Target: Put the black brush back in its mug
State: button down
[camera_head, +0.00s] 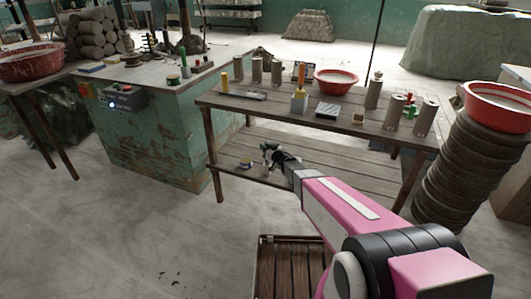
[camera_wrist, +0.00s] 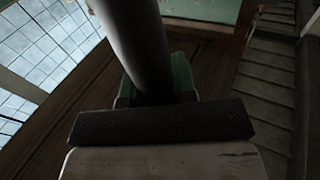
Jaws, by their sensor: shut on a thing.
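My gripper (camera_head: 272,153) is at the end of my pink arm, in front of the wooden table and above its lower shelf. In the wrist view my gripper (camera_wrist: 156,92) has its green fingers shut on a dark, smooth, rod-like thing, which looks like the black brush (camera_wrist: 137,40). The brush runs up and out of the top of that view, so its far end is hidden. In the head view the brush is too small to make out. Several grey cylinders, one of them here (camera_head: 374,93), stand on the tabletop; I cannot tell which is the mug.
The wooden table (camera_head: 345,124) also bears a red bowl (camera_head: 334,87), an orange-handled thing (camera_head: 299,101) and small blocks. A green cabinet (camera_head: 160,140) stands left. A stack of dark discs (camera_head: 460,170) with a red basin (camera_head: 497,108) stands right. The floor at front left is clear.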

notch_tip(320, 180, down, 3)
jog(key=shift+f, duration=0.1)
jog(key=c, duration=0.9)
grip_release()
jog(key=v, duration=1.2)
